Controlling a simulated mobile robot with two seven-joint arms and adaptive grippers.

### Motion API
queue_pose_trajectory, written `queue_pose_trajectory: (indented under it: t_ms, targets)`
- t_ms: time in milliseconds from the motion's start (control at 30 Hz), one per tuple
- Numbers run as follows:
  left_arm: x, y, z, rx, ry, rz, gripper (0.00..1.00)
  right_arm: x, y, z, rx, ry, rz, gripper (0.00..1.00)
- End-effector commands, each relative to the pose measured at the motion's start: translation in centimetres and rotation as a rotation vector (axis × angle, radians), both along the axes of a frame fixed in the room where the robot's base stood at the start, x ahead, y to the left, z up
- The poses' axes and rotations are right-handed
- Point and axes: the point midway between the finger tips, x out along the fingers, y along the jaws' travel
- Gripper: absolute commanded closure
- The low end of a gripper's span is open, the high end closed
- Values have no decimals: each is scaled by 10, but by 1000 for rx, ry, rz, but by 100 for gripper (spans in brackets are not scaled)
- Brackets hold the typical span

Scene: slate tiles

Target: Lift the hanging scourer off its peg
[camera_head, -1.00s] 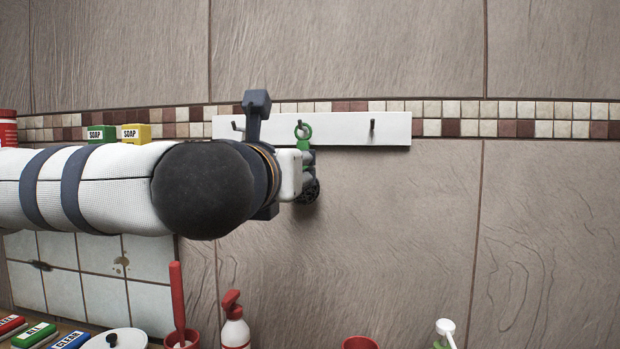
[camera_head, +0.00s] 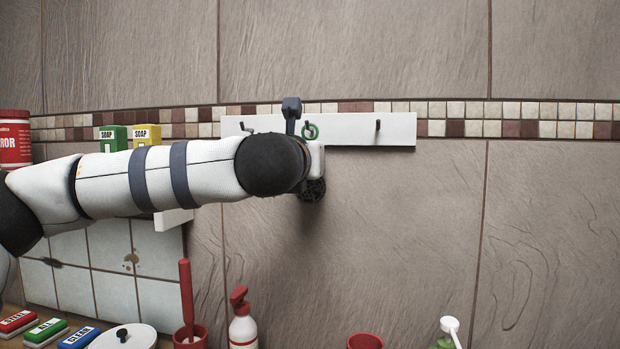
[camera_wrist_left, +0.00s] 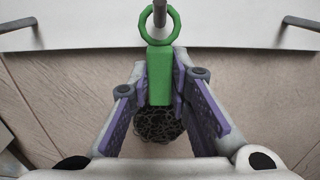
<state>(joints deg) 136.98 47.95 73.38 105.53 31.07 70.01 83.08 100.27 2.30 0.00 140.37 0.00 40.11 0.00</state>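The scourer has a green handle with a ring at its top and a dark mesh head below. In the left wrist view the green handle (camera_wrist_left: 160,82) hangs by its ring on the middle peg, over the dark head (camera_wrist_left: 158,125). In the head view its ring (camera_head: 311,131) and mesh head (camera_head: 313,190) show, but my arm hides most of the handle. My left gripper (camera_head: 316,162) is at the handle. In the left wrist view its fingers (camera_wrist_left: 160,90) are open, one on each side of the handle, with small gaps. My right gripper is not in view.
The white peg board (camera_head: 345,130) has a free peg (camera_head: 378,125) on the right and another (camera_head: 246,128) on the left. Soap boxes (camera_head: 146,136) stand behind my arm. Below are a spray bottle (camera_head: 242,325) and a red cup (camera_head: 364,341). The wall right of the scourer is clear.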

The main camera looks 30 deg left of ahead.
Motion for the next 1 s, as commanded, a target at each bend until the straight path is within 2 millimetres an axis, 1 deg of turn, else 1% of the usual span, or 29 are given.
queue_pose_trajectory:
  t_ms: [367,467,533,567,667,767,1000]
  targets:
    - [0,0,0,0,0,1,100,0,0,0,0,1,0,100]
    - [0,0,6,-1,0,1,100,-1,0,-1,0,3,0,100]
    - [0,0,15,-2,-1,1,100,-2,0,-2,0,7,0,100]
    - [-4,-1,16,-1,0,-1,100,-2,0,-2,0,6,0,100]
    - [-25,-7,16,1,-3,-2,100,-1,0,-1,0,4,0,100]
    - [-51,-14,17,2,-4,-3,100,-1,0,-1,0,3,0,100]
    - [-128,-34,16,3,-4,-3,100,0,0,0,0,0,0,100]
